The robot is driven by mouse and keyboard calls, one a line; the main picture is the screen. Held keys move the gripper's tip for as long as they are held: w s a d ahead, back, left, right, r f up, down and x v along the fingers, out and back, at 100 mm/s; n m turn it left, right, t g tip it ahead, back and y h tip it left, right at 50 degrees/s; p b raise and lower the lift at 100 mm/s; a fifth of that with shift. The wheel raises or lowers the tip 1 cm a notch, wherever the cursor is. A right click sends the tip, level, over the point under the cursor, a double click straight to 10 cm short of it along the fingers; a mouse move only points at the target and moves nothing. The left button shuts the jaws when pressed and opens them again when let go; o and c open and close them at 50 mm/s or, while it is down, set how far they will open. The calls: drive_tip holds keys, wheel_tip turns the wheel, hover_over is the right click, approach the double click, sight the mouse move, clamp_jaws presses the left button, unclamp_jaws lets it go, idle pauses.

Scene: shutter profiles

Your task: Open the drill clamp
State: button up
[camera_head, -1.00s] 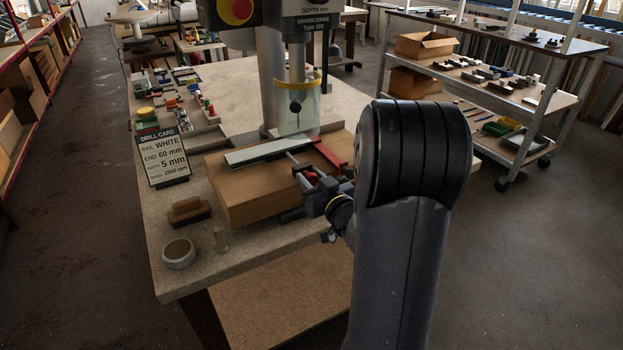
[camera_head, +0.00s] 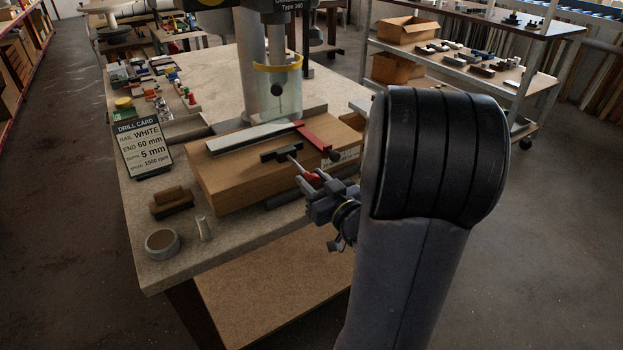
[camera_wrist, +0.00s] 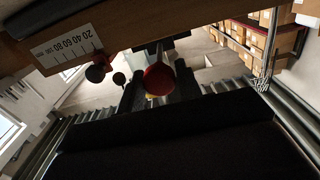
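The drill clamp's dark block (camera_head: 281,155) sits on the near part of the wooden bed (camera_head: 225,182). A metal rod (camera_head: 295,165) runs from it towards my gripper and ends in a red knob (camera_wrist: 158,79). A pale rail (camera_head: 240,137) lies on the bed behind the block, with a visible gap between rod and rail. My gripper (camera_head: 314,181) is at the bed's front right edge. In the wrist view its dark fingers (camera_wrist: 158,92) stand on both sides of the knob and look closed on it; the exact contact is partly hidden.
A red bar (camera_head: 314,137) crosses the rail's right end. The drill column (camera_head: 252,75) and its clear guard (camera_head: 285,90) rise behind. A drill card (camera_head: 143,148), a brown block (camera_head: 172,201) and a round cup (camera_head: 162,244) stand at the left. A printed scale (camera_wrist: 72,47) shows in the wrist view.

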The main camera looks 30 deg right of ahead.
sight(306, 173)
drive_tip(key=o, duration=0.3)
drive_tip(key=shift+o, duration=0.2)
drive_tip(key=s, duration=1.1)
drive_tip(key=shift+d, duration=0.2)
drive_tip(key=shift+w, duration=0.15)
drive_tip(key=shift+w+a, duration=0.2)
drive_tip(key=shift+w, duration=5.2)
drive_tip(key=shift+s, duration=0.15)
drive_tip(key=shift+w, duration=1.8)
drive_tip(key=shift+r, duration=0.1)
